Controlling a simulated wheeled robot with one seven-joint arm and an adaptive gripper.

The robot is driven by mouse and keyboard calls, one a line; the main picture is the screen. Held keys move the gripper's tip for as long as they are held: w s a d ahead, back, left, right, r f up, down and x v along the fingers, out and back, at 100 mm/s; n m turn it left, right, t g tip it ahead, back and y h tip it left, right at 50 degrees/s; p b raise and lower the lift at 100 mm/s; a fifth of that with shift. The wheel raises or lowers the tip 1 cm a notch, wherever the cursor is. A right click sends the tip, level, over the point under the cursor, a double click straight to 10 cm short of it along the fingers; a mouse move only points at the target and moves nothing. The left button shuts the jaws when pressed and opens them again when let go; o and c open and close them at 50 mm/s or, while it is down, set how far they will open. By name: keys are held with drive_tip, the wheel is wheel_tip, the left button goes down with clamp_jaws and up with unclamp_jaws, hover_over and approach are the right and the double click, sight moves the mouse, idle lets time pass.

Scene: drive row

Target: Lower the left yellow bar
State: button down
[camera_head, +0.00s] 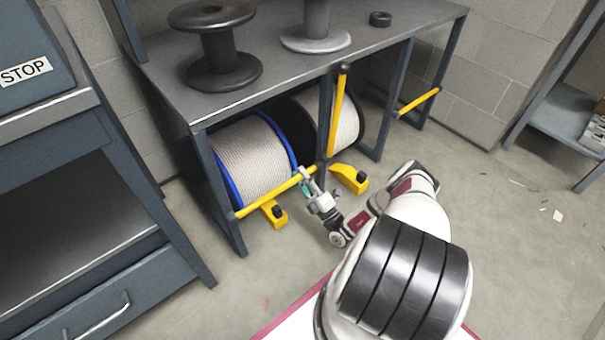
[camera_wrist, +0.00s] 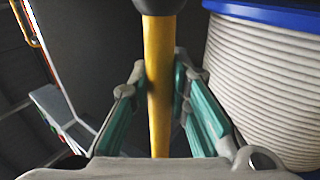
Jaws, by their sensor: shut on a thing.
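The left yellow bar (camera_head: 266,196) runs across the front of the rack's left bay, low down and roughly in line with the shelf edge. Its left end is at the left front post; its right end is near the middle post, partly hidden by my gripper. My gripper (camera_head: 309,182) is shut on the bar near that right end. In the wrist view the bar (camera_wrist: 158,85) passes between my gripper's teal-padded fingers (camera_wrist: 159,88), with a dark knob (camera_wrist: 158,4) at its far end. Whether the bar rests in a catch cannot be seen.
The middle yellow bar (camera_head: 338,115) stands upright; the right one (camera_head: 418,101) lies across its bay. A blue-flanged cable spool (camera_head: 247,152) sits behind the left bar. Yellow chocks (camera_head: 350,178) stand on the floor. A dark bench (camera_head: 90,200) is at left. Floor on the right is mostly clear.

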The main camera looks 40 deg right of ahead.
drive_tip(key=shift+s+a+f, duration=0.15)
drive_tip(key=shift+f, duration=0.2)
drive_tip(key=c, duration=1.5)
unclamp_jaws()
drive_tip(key=shift+r, duration=0.1)
drive_tip(key=s, duration=0.4)
drive_tip(key=s+f, duration=0.1)
drive_tip(key=s, duration=0.9)
drive_tip(key=shift+s+d+f, duration=0.2)
drive_tip(key=shift+d+f, duration=0.15)
